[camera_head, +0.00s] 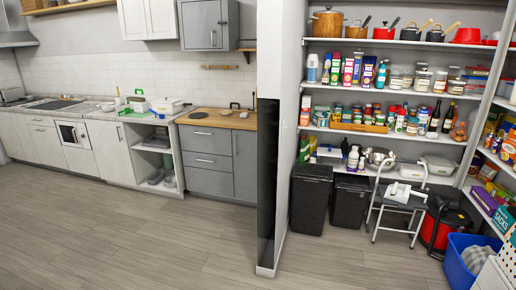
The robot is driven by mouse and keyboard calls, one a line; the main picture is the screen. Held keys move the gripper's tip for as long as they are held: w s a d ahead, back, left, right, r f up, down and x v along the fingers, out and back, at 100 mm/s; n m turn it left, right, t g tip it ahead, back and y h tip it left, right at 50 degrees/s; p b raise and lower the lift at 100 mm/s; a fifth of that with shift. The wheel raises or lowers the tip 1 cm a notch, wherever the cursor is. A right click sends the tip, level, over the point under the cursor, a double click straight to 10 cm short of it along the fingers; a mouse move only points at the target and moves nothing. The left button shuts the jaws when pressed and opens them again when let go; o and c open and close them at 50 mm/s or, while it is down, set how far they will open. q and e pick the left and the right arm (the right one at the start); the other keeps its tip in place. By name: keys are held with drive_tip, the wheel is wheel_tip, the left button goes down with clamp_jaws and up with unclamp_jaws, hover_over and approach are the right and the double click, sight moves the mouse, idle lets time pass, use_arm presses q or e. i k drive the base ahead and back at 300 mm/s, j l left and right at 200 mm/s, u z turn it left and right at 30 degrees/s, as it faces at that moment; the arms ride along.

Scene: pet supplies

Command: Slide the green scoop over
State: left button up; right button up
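Neither of my grippers shows in the head view. Small green items (139,92) stand on the kitchen counter (101,114) at the left, next to a white container (166,106). They are too small to tell whether one of them is the green scoop. I cannot make out a scoop for certain anywhere else.
A wall end (270,130) separates the kitchen from a shelved pantry. Two dark bins (310,205), a folding step stool (398,205), a red and black vacuum (446,225) and a blue basket (458,268) stand on the pantry floor. The wooden floor (130,235) at left is clear.

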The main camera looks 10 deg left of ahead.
sight(127, 111)
drive_tip(key=i+u, duration=0.25)
drive_tip(key=i, duration=0.25)
drive_tip(key=i+l+u, duration=0.1)
drive_tip(key=i+u, duration=0.15)
drive_tip(key=i, duration=0.2)
drive_tip(key=i+l+u, duration=0.25)
drive_tip(key=i, duration=0.2)
drive_tip(key=i+j+u, duration=0.35)
drive_tip(key=i, duration=0.45)
drive_tip(key=i+u, duration=0.35)
drive_tip(key=i, duration=0.4)
drive_tip(key=i+l+u, duration=0.15)
drive_tip(key=i+u, duration=0.2)
drive_tip(key=i, duration=0.5)
drive_tip(key=i+z, duration=0.2)
drive_tip(key=i, duration=0.3)
drive_tip(key=i+j+z, duration=0.2)
drive_tip(key=i, duration=0.35)
drive_tip(key=i+j+z, duration=0.2)
drive_tip(key=i, duration=0.3)
drive_tip(key=i+j, duration=0.1)
drive_tip(key=i, duration=0.2)
drive_tip(key=i+j, duration=0.15)
drive_tip(key=i, duration=0.15)
drive_tip(key=k+u, duration=0.05)
